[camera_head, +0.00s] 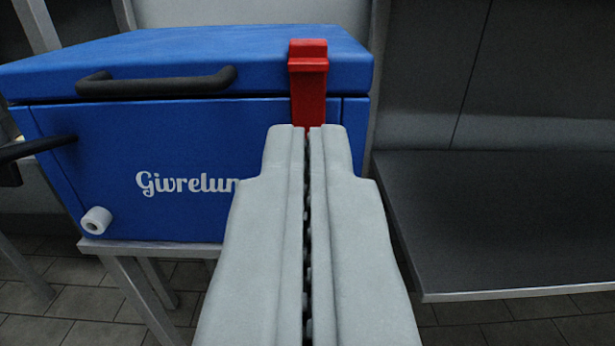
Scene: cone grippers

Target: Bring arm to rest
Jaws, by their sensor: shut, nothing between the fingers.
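My gripper (307,130) is in the middle of the view, reaching up from the bottom edge. Its two pale grey fingers lie side by side with only a thin dark seam between them. They are shut and hold nothing. The fingertips overlap the front of a blue cool box (150,130), just below a red latch (308,75). I cannot tell whether the tips touch the box or the latch. The fingers hide part of the white lettering on the box front.
The box has a black handle (155,82) on its lid, a black side handle and a white spout (96,220). It stands on a metal-legged stand (140,290). A dark grey shelf (500,220) is at the right and looks bare. Grey tiles (70,310) cover the floor.

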